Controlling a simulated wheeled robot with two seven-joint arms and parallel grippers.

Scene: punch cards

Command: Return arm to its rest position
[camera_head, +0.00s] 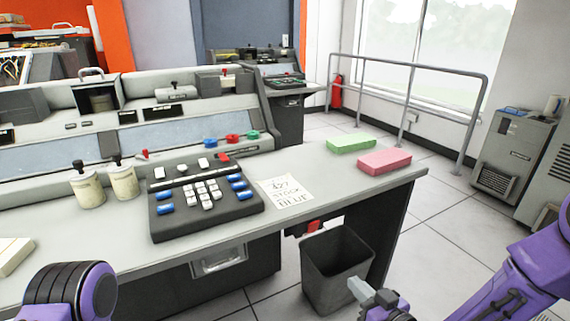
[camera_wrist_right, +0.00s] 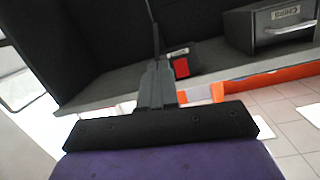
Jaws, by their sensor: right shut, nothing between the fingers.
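My right gripper (camera_head: 376,296) is at the lower right of the head view, on a purple arm, in front of the desk and beside the dark waste bin. Its fingers are shut and empty; they also show shut in the right wrist view (camera_wrist_right: 157,88). My left arm shows only as a purple and black link at the lower left of the head view, and its gripper is out of frame.
A grey desk (camera_head: 330,203) holds a black keypad (camera_head: 205,218), a handwritten note (camera_head: 286,191), and green (camera_head: 351,143) and pink (camera_head: 384,161) card stacks. A dark waste bin (camera_head: 335,265) stands below. A grey drawer box (camera_wrist_right: 268,28) shows in the wrist view.

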